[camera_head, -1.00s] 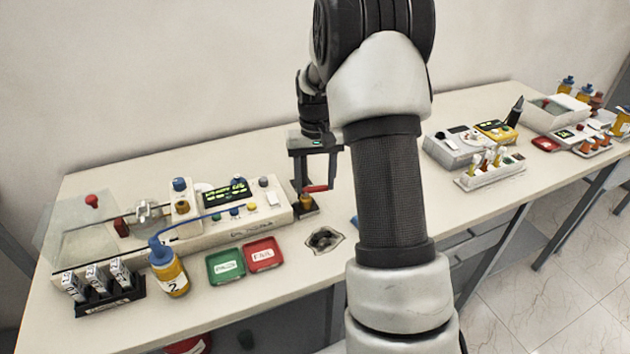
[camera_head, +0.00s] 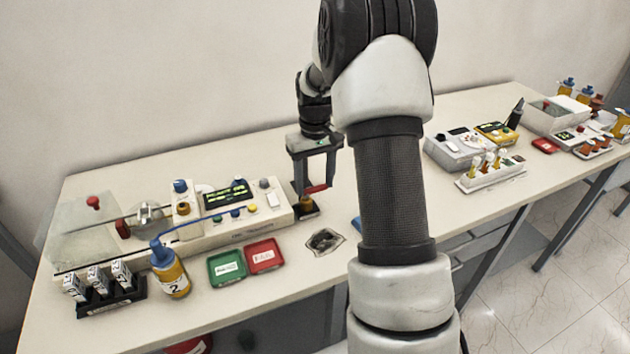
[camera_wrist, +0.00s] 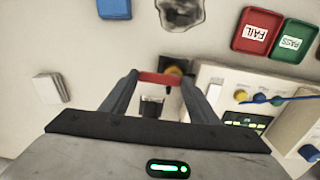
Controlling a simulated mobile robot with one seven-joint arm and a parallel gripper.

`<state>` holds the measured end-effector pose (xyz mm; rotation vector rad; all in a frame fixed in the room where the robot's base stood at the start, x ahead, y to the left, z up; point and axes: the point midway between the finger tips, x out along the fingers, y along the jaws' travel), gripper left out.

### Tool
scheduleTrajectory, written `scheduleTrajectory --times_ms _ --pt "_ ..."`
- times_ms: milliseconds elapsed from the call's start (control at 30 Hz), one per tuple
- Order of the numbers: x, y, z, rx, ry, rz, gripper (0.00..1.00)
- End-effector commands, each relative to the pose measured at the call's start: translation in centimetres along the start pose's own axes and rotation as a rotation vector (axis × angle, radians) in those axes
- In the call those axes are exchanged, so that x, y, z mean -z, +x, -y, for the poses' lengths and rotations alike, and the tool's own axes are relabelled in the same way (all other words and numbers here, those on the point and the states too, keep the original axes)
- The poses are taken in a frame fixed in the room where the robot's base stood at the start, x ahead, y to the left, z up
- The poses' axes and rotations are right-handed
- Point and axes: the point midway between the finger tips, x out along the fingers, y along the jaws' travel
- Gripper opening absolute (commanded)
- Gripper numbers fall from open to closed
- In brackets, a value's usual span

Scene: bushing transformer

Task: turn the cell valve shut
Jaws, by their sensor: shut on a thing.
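The cell valve is a brass-coloured body with a red bar handle (camera_head: 316,189), at the right end of the long white test unit. My gripper (camera_head: 315,186) reaches down over it from above, with its fingers on either side of the handle. In the wrist view the red handle (camera_wrist: 160,79) spans between the two fingertips, and my gripper (camera_wrist: 161,80) is shut on it. The brass body (camera_wrist: 173,70) shows just beyond the handle, partly hidden by it and a finger.
The white test unit (camera_head: 243,222) with a lit display stands left of the valve. A green tray (camera_head: 226,268) and a red tray (camera_head: 265,256) lie in front of it. A yellow bottle (camera_head: 170,275) stands farther left.

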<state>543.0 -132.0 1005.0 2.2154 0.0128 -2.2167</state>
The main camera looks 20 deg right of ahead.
Motion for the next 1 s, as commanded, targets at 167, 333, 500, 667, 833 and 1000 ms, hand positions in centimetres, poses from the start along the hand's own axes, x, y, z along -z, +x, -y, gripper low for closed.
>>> scheduleTrajectory --times_ms 167,333,500,667,833,1000 --pt "0.1 -0.1 0.0 -0.001 -0.002 -0.002 0.73" --pt "0.0 0.0 0.0 -0.001 -0.001 -0.001 0.73" --pt "0.1 -0.5 0.0 -0.001 -0.001 -0.003 0.73" --pt "0.1 -2.9 0.0 -0.002 -0.001 -0.006 0.73" --pt "0.2 -7.1 0.0 -0.003 0.0 -0.007 0.73" --pt "0.2 -11.3 0.0 -0.002 -0.001 -0.007 0.73"
